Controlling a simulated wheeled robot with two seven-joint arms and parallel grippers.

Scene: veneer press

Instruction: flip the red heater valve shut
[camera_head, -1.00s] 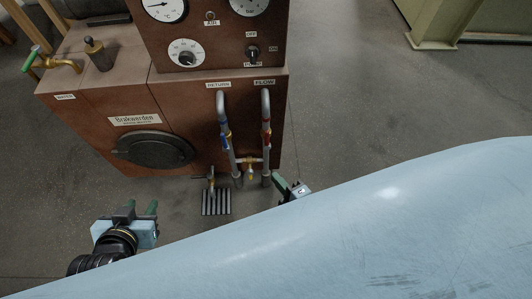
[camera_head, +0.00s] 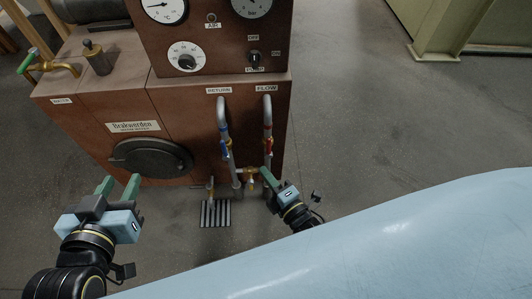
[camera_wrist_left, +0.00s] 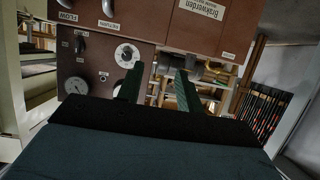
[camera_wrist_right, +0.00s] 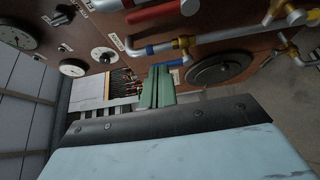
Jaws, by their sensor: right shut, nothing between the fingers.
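The red valve handle (camera_head: 267,147) is on the FLOW pipe (camera_head: 267,112), the right of two pipes on the front of the brown heater cabinet. It appears roughly in line with its pipe. In the right wrist view the red handle (camera_wrist_right: 152,13) is large at the top. My right gripper (camera_head: 266,174) is shut and empty, just below the red handle in the head view. Its green fingers (camera_wrist_right: 158,76) lie together, apart from the handle in the right wrist view. My left gripper (camera_head: 119,184) is open and empty, in front of the round cabinet door.
A blue handle (camera_head: 226,149) is on the RETURN pipe (camera_head: 222,115), left of the red one. A brass fitting (camera_head: 249,172) joins the pipes low down. A floor grate (camera_head: 215,213) lies below. Gauges and knobs (camera_head: 186,60) are above.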

